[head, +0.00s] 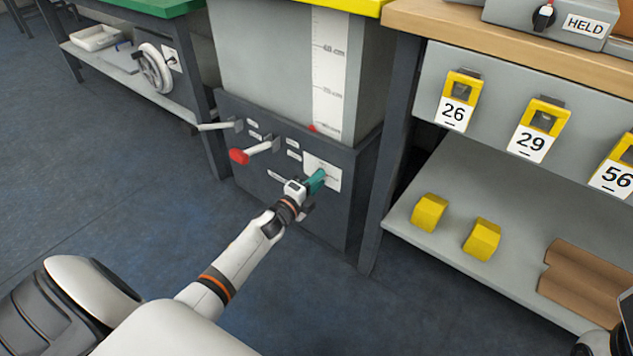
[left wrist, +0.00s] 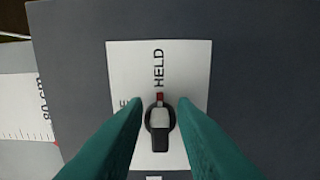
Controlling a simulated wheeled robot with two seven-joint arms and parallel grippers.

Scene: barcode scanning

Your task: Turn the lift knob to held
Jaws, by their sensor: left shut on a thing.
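The lift knob (left wrist: 160,124) is on a white label plate (left wrist: 190,60) on the grey panel. In the left wrist view it is dark with a pale middle, and its red tip points up to the word HELD. Another word left of the knob is mostly hidden by a finger. My left gripper (head: 316,181) has teal fingers and is shut on the knob, one finger on each side; it also shows in the left wrist view (left wrist: 160,115). In the head view the gripper hides the knob. Only dark parts of my right arm show at the lower right corner.
A red-ended lever (head: 240,156) and a pale lever (head: 215,126) stick out left of the plate. A handwheel (head: 155,69) is on the left bench. A shelf unit (head: 440,180) at right holds yellow blocks (head: 429,212) and brown cardboard (head: 585,285). Open floor lies at left.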

